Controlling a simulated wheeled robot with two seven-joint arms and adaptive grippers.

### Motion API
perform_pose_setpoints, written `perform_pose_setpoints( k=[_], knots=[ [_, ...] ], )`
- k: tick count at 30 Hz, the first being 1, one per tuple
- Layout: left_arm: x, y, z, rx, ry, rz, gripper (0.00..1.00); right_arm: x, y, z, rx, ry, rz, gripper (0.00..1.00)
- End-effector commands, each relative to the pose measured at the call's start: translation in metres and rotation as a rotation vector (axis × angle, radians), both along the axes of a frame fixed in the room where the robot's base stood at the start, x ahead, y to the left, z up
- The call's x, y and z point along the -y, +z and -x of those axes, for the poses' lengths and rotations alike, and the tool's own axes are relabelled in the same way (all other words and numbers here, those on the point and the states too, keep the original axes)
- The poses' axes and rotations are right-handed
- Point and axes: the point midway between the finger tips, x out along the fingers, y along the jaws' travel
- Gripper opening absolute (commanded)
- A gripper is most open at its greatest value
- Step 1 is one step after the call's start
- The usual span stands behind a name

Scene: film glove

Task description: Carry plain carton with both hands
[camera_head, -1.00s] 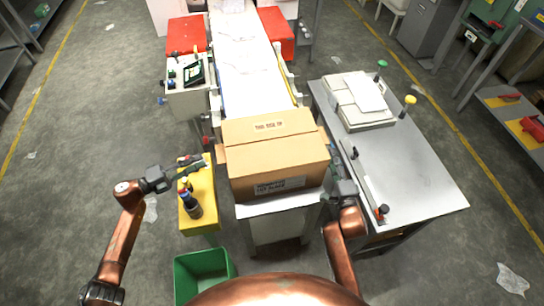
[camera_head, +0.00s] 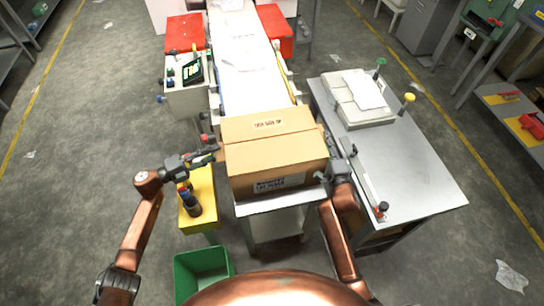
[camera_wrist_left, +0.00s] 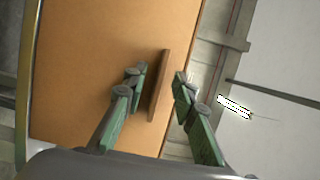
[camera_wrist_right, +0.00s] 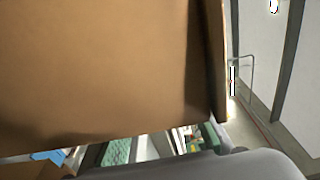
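The plain carton (camera_head: 275,160) is a closed brown box with a printed label, upright on a grey stand (camera_head: 278,220). My left gripper (camera_head: 210,155) is at its left side. In the left wrist view the left fingers (camera_wrist_left: 160,82) are spread apart, with a thin brown side tab (camera_wrist_left: 158,90) of the carton between them. My right gripper (camera_head: 332,160) is close to the carton's right side. In the right wrist view the carton (camera_wrist_right: 100,65) fills much of the picture and hides the right fingertips; the visible finger parts stand apart.
A yellow stand (camera_head: 203,187) with bottles is below my left gripper. A green bin (camera_head: 203,272) is at the front. A grey table (camera_head: 415,175) with a pale stack is close on the right. A conveyor (camera_head: 245,75) runs behind the carton.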

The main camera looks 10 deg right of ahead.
Motion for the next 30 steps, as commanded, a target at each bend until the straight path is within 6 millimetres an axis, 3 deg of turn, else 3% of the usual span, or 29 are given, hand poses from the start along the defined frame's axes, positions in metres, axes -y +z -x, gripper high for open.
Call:
perform_pose_setpoints(
  k=[11,22,30],
  knots=[
    [0.0048,-0.0004,-0.0019,0.000,0.000,-0.001,0.25,0.0001,0.0003,-0.0053,0.001,0.000,-0.001,0.25],
    [0.0047,-0.0003,-0.0018,0.000,0.000,0.000,0.00,-0.0001,0.0001,-0.0051,0.000,0.000,-0.001,0.00],
    [0.0046,-0.0005,-0.0018,0.000,0.000,-0.001,0.00,-0.0001,-0.0001,-0.0050,0.000,0.000,-0.001,0.00]
  ],
)
